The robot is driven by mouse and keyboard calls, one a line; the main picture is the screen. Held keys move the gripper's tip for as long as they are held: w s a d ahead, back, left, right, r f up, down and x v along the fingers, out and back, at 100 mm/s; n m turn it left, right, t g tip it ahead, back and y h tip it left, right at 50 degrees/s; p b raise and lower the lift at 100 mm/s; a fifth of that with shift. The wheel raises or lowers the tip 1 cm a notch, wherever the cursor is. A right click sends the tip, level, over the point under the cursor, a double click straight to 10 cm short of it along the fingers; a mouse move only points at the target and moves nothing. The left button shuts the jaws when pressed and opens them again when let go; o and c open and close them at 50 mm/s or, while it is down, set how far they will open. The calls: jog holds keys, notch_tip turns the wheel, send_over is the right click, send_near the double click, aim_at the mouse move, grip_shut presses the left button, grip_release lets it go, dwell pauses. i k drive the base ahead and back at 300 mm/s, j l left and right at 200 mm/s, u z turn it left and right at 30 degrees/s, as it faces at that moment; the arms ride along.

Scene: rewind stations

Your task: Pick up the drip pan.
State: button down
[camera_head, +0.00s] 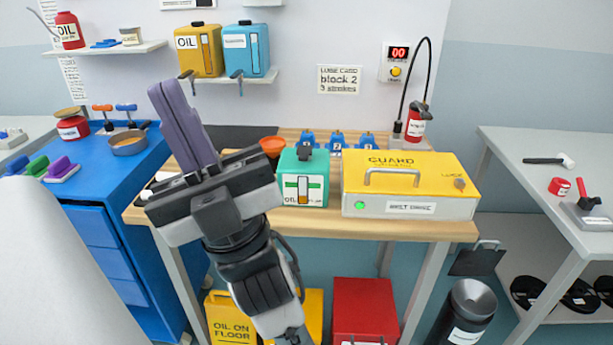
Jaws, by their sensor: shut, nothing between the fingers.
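A round, shallow grey pan (129,142) with a tan inside sits on the blue cabinet top at the left; it looks like the drip pan, though no label shows on it. My gripper (168,92) is raised in front of the wooden bench, its long purple-grey fingers pointing up and shut together with nothing between them. The pan is left of and a little below the fingertips in the picture, apart from them. My gripper hides part of the bench's left side.
The bench holds a teal oil box (303,178), an orange cup (272,147) and a yellow guard box (410,180). A shelf with two cans hangs above.

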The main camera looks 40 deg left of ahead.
aim_at(136, 137)
jog(key=u, duration=1.65)
